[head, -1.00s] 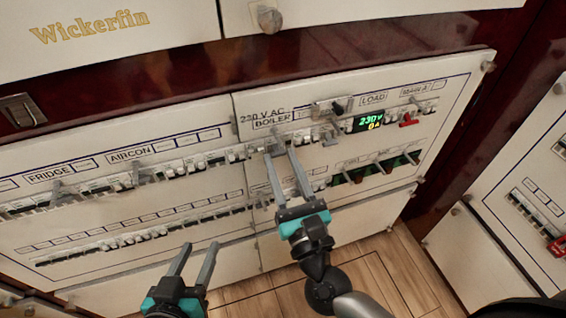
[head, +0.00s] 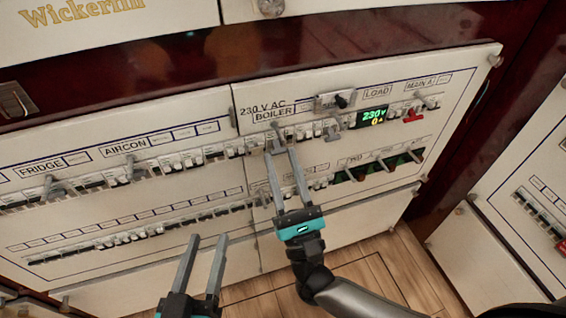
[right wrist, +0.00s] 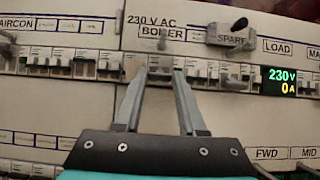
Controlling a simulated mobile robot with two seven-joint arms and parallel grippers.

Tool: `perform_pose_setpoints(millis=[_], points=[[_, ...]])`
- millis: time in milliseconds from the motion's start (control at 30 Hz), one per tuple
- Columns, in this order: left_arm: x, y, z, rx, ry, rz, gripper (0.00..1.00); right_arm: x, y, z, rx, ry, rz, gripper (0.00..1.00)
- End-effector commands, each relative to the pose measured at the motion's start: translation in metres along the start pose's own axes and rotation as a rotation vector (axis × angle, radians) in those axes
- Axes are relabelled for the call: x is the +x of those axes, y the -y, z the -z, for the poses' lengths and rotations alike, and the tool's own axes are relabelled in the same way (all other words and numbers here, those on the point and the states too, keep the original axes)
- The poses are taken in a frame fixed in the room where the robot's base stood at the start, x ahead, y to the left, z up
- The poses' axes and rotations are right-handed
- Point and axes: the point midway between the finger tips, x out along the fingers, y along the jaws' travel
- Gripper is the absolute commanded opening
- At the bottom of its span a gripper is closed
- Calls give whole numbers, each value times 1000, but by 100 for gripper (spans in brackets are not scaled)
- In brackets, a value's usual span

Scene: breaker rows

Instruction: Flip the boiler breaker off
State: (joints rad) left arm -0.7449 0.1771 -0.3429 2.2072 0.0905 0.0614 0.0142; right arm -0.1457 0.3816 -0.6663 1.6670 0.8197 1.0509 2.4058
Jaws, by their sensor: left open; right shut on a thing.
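The boiler breaker (head: 275,138) sits in the upper breaker row of the white panel, under the "230 V AC BOILER" label (head: 273,113). My right gripper (head: 280,152) reaches up to it, its two fingers on either side of the breaker and shut on it. In the right wrist view the fingertips meet the breaker (right wrist: 160,73) just below the BOILER label (right wrist: 162,32); the tips partly hide it, so its lever position is unclear. My left gripper (head: 206,240) is open and empty, low in front of the panel, apart from it.
A green display (head: 373,117) reads 230 V and 0 A, right of the breaker. A grey SPARE switch (head: 340,100) sits close to its upper right. Neighbouring breakers stand tight on both sides. A red lever (head: 412,116) is under MAIN A. Wooden floor (head: 370,285) lies below.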

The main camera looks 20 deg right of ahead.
Motion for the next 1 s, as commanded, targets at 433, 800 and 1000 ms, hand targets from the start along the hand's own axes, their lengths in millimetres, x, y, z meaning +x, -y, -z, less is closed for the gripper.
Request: perform_pose_setpoints(millis=[433, 800, 1000], points=[[0, 0, 0, -1, -2, 0, 50, -5, 0, 9, -1, 125, -3, 0], [0, 0, 0, -1, -2, 0, 50, -5, -1, 9, 0, 137, -5, 0], [0, 0, 0, -1, -2, -1, 50, -5, -1, 9, 0, 136, -5, 48]])
